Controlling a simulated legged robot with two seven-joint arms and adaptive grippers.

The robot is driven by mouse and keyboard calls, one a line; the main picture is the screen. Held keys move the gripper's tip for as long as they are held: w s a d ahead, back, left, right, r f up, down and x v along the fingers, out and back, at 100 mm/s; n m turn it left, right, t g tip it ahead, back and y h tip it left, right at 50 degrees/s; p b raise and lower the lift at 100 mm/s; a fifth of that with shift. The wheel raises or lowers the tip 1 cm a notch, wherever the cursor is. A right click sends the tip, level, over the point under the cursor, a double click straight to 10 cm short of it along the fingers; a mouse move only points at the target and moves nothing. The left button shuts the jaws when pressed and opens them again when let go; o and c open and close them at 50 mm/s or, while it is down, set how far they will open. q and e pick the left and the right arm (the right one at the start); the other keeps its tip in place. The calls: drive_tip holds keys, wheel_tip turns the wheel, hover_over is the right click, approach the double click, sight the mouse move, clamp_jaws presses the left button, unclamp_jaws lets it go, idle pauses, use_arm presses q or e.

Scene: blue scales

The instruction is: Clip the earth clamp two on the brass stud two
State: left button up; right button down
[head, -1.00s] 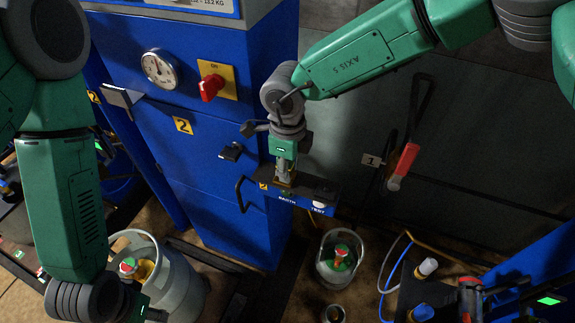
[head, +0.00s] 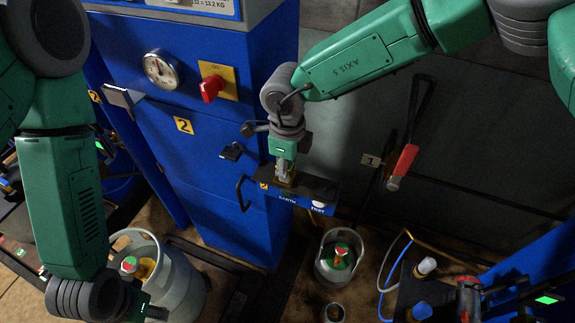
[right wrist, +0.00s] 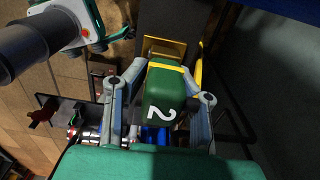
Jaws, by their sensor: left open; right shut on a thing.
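The earth clamp two (right wrist: 165,92) is a green block with a white 2 and a yellow band, seen in the right wrist view. My right gripper (right wrist: 164,72) is shut on it, one grey finger on each side. A brass-coloured piece (right wrist: 166,47) shows just beyond the clamp; I cannot tell whether it is stud or clamp jaw. In the head view my right gripper (head: 284,168) is over the left end of the dark ledge marked EARTH and TEST (head: 322,188). The contact with the stud is hidden. My left gripper (head: 152,312) is open and empty at the lower left.
The blue scale cabinet (head: 222,215) with gauge (head: 159,69) and red knob (head: 211,89) stands behind. Gas cylinders (head: 182,285) (head: 338,262) are on the floor. A red-handled lever (head: 404,160) is on the grey wall to the right.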

drive_tip(key=shift+f, duration=0.55)
drive_tip(key=c, duration=1.2)
unclamp_jaws()
wheel_tip(320, 180, up, 12)
drive_tip(key=shift+w+f, duration=0.1)
drive_tip(key=shift+w, duration=0.05)
drive_tip(key=shift+a, duration=0.1)
